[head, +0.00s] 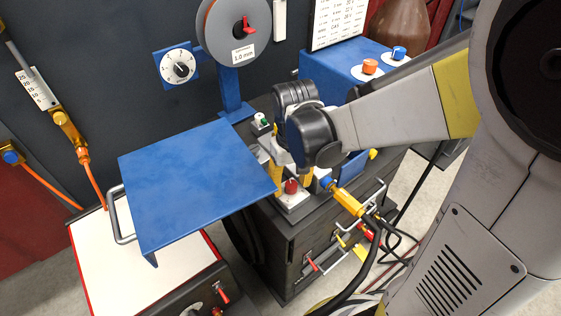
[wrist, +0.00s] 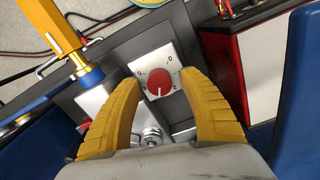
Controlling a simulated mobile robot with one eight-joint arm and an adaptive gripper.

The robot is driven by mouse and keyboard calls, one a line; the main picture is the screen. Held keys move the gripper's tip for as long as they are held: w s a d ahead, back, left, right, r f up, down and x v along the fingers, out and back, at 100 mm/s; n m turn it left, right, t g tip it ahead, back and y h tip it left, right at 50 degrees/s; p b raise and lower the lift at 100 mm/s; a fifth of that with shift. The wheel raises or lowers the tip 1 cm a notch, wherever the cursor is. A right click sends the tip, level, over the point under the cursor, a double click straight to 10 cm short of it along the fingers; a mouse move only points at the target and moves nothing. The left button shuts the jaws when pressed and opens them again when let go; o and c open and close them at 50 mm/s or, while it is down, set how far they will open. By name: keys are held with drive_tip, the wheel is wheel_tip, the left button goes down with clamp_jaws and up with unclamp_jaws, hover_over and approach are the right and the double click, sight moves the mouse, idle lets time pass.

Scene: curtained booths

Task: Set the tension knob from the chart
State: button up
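A red knob (head: 291,186) sits on a small white plate on top of the dark cabinet. In the wrist view the red knob (wrist: 159,81) carries a pale mark that points down the picture; the plate's dial figures are small. My gripper (head: 292,175) is over the knob. In the wrist view its yellow fingers (wrist: 161,76) are open, one on each side of the knob, with visible gaps; contact cannot be told. The white chart (head: 338,20) at the top is partly cut off, and its small print is hard to read. The wire spool's label (head: 244,52) reads 1.0 mm.
A blue raised panel (head: 195,185) stands close left of the knob. A yellow connector (head: 347,201) with a cable is to the right. A white dial (head: 179,66) is on the wall, and a blue box (head: 345,66) with orange and blue knobs stands behind.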

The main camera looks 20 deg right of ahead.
sight(291, 183)
drive_tip(key=shift+r, duration=0.1)
wheel_tip(291, 183, up, 12)
idle(0.5)
